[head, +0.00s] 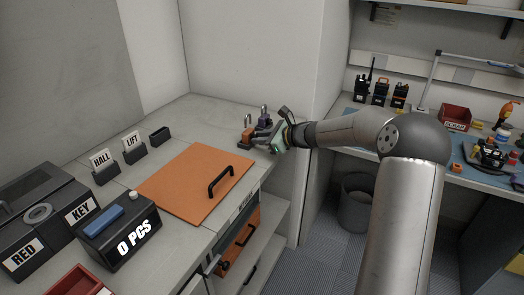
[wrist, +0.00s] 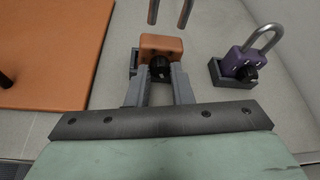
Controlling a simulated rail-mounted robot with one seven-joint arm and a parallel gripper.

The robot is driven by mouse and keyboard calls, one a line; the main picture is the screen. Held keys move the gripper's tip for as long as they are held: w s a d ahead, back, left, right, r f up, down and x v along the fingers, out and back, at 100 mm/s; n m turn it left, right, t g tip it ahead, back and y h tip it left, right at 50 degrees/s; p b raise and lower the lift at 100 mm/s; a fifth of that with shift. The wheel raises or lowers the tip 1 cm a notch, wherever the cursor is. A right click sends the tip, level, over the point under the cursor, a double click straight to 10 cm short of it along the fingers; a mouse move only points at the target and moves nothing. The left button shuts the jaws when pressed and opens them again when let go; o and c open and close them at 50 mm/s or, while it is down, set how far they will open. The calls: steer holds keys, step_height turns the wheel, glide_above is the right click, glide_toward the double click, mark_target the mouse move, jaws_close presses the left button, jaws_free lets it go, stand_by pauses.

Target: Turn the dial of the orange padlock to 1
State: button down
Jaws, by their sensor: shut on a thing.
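The orange padlock (wrist: 162,44) stands upright in a dark holder at the top middle of the wrist view, with its metal shackle above it. Its black dial (wrist: 160,68) faces my gripper. My gripper (wrist: 160,76) is shut on the dial, one finger on each side. The number the dial points to cannot be read. In the head view the orange padlock (head: 246,137) is small at the back end of the counter, with my gripper (head: 257,137) at it.
A purple padlock (wrist: 245,60) with its shackle stands in its own holder just right of the orange one. An orange board (head: 185,187) with a black handle lies on the counter to the left. HALL (head: 101,160) and LIFT (head: 132,142) holders stand behind it.

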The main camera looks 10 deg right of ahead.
steer(key=f+n+t+b, duration=0.1)
steer(key=n+b, duration=0.1)
steer(key=b, duration=0.5)
steer(key=shift+s+a+f+h+b, duration=0.1)
steer(key=shift+s+h+b, duration=0.05)
steer(key=shift+h+b, duration=0.2)
steer(key=n+t+b, duration=0.1)
steer(key=b, duration=0.2)
steer(key=shift+r+h+b, duration=0.2)
steer(key=shift+h+b, duration=0.05)
steer(key=shift+b, duration=0.05)
steer(key=shift+r+b, duration=0.1)
steer(key=shift+b, duration=0.2)
steer(key=shift+r+n+b, duration=0.2)
steer(key=shift+n+b, duration=0.1)
steer(key=shift+b, duration=0.05)
steer(key=c, duration=1.3)
jaws_free()
steer(key=shift+s, duration=0.1)
steer(key=v, duration=1.7)
steer(key=shift+s+f+p, duration=0.2)
steer(key=shift+s+p, duration=0.05)
steer(key=shift+p, duration=0.15)
